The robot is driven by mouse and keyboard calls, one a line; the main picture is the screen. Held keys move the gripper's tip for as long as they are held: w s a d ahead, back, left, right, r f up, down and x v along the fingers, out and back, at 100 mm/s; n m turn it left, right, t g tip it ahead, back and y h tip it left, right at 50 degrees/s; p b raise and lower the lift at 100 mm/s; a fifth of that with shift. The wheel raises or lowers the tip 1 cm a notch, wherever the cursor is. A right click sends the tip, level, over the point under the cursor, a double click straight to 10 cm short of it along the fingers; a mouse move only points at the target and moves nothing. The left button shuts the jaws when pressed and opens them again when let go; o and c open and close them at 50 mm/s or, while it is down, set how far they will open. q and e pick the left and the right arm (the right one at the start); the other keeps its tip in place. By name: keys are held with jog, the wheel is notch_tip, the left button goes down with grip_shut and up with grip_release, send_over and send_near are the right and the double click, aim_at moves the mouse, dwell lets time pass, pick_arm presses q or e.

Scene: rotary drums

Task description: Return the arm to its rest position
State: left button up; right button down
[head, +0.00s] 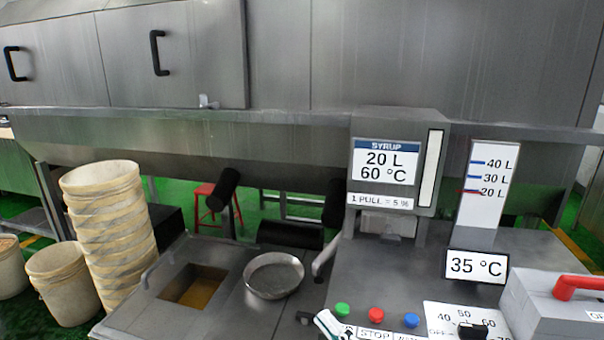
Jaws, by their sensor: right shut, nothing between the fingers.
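My right gripper (328,322) shows only in small part at the bottom edge of the head view, as a pale and dark shape. It is shut and holds nothing. It is beside the green button (342,309) at the front left of the control panel (395,270), and I cannot tell whether it touches the panel. The rest of my right arm is below the picture. My left gripper is not in view.
A syrup dispenser (394,160) and a level scale (490,190) stand behind the panel. A metal pan (274,275) sits beside a square opening. Black cylinders (290,235) rise behind it. A bucket stack (110,235) is at left. A red-handled grey box (560,305) is at right.

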jog(key=s+d+f+m+h, duration=0.1)
jog(key=d+f+m+h, duration=0.35)
jog(key=f, duration=0.35)
jog(key=s+d+f+m+h, duration=0.2)
jog(key=d+f+m+h, duration=0.3)
jog(key=f, duration=0.4)
jog(key=s+d+f+m+g+h, duration=0.1)
jog(key=s+d+f+m+g, duration=0.1)
jog(key=s+f+m, duration=0.2)
jog(key=s+d+f+m+g+h, duration=0.1)
jog(key=s+d+f+m+g, duration=0.2)
jog(key=s+f, duration=0.4)
notch_tip(320, 180, down, 4)
jog(key=shift+s+d+f+m+g, duration=0.15)
jog(key=shift+d+m+g, duration=0.15)
jog(key=shift+m, duration=0.15)
